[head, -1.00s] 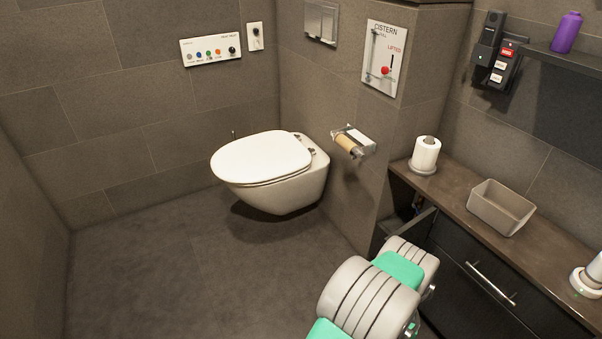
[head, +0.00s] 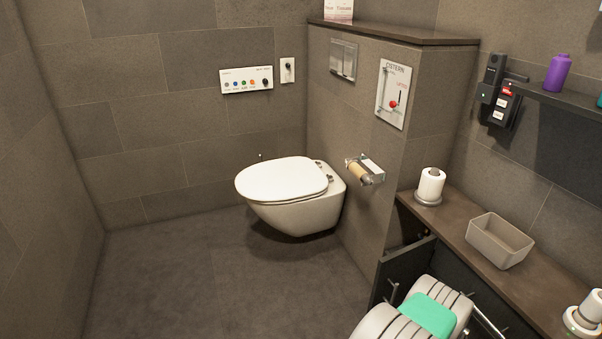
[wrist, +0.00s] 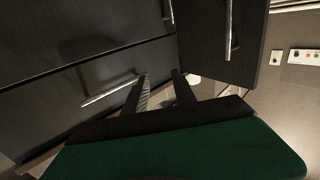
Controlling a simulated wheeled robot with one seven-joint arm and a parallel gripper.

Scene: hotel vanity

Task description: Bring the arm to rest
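My gripper (wrist: 160,84) shows in the wrist view with its two dark fingers apart and nothing between them. It is in front of the dark cabinet fronts. My arm (head: 425,312) shows at the bottom right of the head view, in front of the vanity cabinet; the gripper itself is hidden there. A dark cabinet door (head: 408,268) stands open near the arm. In the wrist view the door (wrist: 205,40) with its upright handle is just beyond and right of the fingers. I cannot tell whether anything touches.
The vanity counter (head: 460,222) holds a paper roll (head: 431,186) and a beige bin (head: 498,242). A drawer handle (wrist: 112,90) lies left of the fingers. The toilet (head: 290,195) is at the back, its lid down. The floor (head: 200,285) at left is clear.

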